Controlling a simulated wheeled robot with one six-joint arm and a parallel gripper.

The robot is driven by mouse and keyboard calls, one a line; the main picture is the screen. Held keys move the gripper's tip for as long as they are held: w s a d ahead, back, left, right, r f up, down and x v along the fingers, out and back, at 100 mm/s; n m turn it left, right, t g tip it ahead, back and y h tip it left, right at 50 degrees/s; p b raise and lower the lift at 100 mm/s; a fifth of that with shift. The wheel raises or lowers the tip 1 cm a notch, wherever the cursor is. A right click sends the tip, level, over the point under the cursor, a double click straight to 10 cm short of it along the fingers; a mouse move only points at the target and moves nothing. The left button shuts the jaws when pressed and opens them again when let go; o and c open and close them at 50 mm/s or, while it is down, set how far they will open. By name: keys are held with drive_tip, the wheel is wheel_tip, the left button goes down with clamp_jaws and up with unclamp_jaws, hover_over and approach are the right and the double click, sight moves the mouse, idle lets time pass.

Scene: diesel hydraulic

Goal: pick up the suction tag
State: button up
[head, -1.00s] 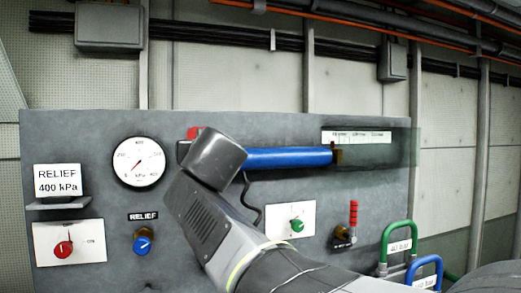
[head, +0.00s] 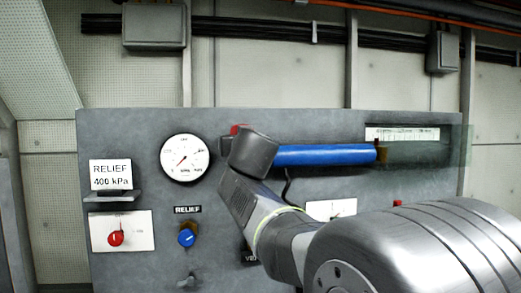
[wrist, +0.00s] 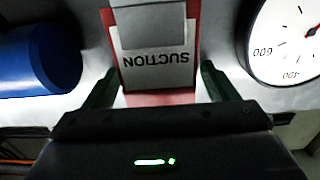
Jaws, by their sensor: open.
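The suction tag (wrist: 158,70) is a red-bordered plate with a white label reading SUCTION, upside down in the wrist view. A grey block covers part of its label. My gripper (wrist: 160,88) is open, with one dark finger on each side of the tag; a gap shows at least on the left, and contact on the right is unclear. In the head view my arm's wrist hides the gripper and most of the tag; a small red patch (head: 239,129) shows above the wrist, probably part of the tag.
A blue cylinder (head: 325,155) runs right of my wrist, close to it; it also shows in the wrist view (wrist: 38,58). A round kPa gauge (head: 185,157) is to the left. The grey panel (head: 120,130) also carries a RELIEF sign (head: 111,174), a red knob (head: 116,238) and a blue knob (head: 187,237).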

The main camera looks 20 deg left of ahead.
drive_tip(key=c, duration=1.1)
drive_tip(key=shift+o, duration=0.2)
